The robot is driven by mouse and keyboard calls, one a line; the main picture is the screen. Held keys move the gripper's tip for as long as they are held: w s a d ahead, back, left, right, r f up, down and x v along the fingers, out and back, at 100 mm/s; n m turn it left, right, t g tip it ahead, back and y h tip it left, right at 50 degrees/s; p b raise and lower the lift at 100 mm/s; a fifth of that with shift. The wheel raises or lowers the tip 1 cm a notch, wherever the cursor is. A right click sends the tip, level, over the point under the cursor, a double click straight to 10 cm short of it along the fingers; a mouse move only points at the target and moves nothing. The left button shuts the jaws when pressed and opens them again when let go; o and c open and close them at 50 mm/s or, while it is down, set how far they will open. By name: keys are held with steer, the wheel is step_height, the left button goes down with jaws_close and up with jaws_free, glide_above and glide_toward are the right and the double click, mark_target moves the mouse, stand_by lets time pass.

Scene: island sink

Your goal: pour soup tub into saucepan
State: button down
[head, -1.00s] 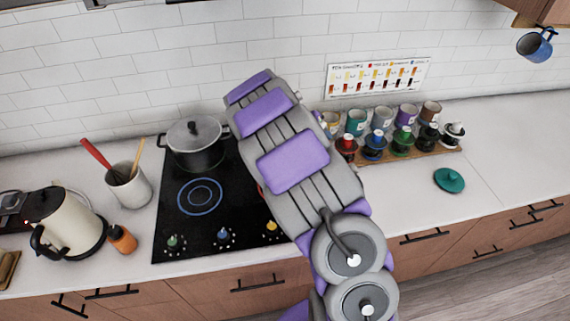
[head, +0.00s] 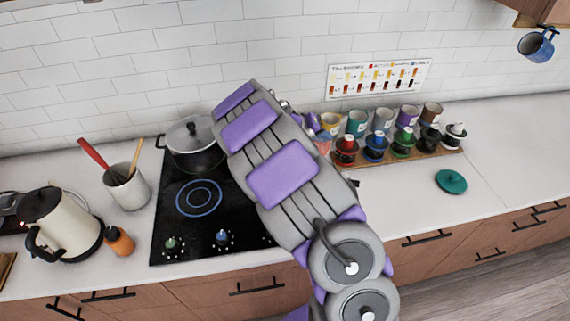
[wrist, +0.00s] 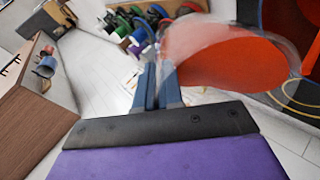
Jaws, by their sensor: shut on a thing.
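My gripper (wrist: 157,88) is shut on the clear soup tub (wrist: 180,38), which holds orange-red soup. In the wrist view the tub is tilted, with the soup lying toward its right side. In the head view my arm hides most of the gripper, and a pinkish bit of the tub (head: 323,144) shows just right of the arm. An orange-red rounded thing (wrist: 290,18) with a dark part is cut off at the wrist view's top right. It may be the saucepan; its inside cannot be made out. The head view shows no saucepan clear of my arm.
A lidded grey pot (head: 193,148) stands at the back left of the black cooktop (head: 190,230). Mugs and colored pots stand on a wooden board (head: 430,155) right of my arm. A teal lid (head: 451,181) lies on the clear right counter. A kettle (head: 65,222) stands left.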

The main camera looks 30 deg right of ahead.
steer(key=shift+a+f+h+b, duration=0.1)
steer(key=shift+a+h+b, duration=0.3)
steer(key=shift+h+b, duration=0.5)
steer(key=shift+w+a+r+h+b, duration=0.1)
steer(key=shift+a+r+h+b, duration=0.4)
steer(key=shift+a+r+h, duration=0.15)
stand_by(0.9)
steer(key=shift+a+r+h+b, duration=0.2)
steer(key=shift+a+h+b, duration=0.4)
steer(key=shift+b, duration=0.3)
steer(key=shift+a+r+h+b, duration=0.2)
steer(key=shift+a+h+b, duration=0.15)
steer(key=shift+a+b, duration=0.4)
steer(key=shift+a+r+h+b, duration=0.35)
steer(key=shift+h+b, duration=0.35)
steer(key=shift+b, duration=0.65)
